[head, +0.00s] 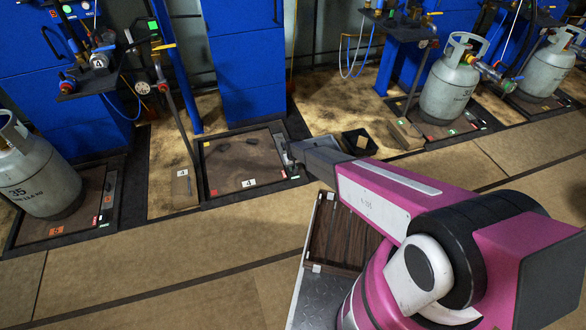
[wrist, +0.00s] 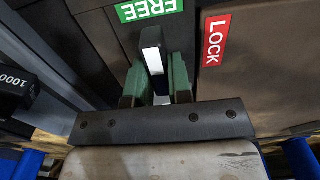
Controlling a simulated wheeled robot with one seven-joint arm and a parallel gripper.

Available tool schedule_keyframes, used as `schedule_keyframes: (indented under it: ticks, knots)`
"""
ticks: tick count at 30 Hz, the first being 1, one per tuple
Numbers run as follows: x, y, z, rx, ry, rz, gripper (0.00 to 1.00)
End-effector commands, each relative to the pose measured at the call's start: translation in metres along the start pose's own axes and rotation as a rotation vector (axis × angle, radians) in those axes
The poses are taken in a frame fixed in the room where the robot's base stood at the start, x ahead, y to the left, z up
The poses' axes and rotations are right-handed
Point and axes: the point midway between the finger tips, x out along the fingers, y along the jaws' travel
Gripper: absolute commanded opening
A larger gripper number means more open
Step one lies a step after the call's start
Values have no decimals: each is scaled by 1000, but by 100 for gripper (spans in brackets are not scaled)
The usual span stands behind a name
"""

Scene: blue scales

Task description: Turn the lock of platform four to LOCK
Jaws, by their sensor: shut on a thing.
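Platform four (head: 228,160) is a brown plate in a dark frame, marked with a white "4" label (head: 246,183). No cylinder stands on it. My gripper (head: 290,160) is at its right edge, small and partly hidden by my arm. In the wrist view my gripper (wrist: 155,88) has its green fingers on either side of the metal lock lever (wrist: 152,40), shut on it. The lever's end lies just below the green FREE label (wrist: 150,9). The red LOCK label (wrist: 215,40) is to the right, apart from the lever. The lever's base is hidden.
Grey cylinders stand on neighbouring platforms, one at the left (head: 35,175) and one at the right (head: 447,88). A black bin (head: 358,142) is on the floor right of platform four. A gauge stand (head: 170,90) rises at its left. The floor in front is clear.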

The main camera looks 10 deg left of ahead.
Motion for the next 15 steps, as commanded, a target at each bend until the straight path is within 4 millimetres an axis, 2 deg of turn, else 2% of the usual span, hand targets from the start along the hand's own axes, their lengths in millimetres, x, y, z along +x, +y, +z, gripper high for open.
schedule_keyframes:
  ticks: [8, 15]
  knots:
    - [0, 0, 0, 98, -3, 0, 0]
    - [0, 0, 0, 290, -4, 0, 0]
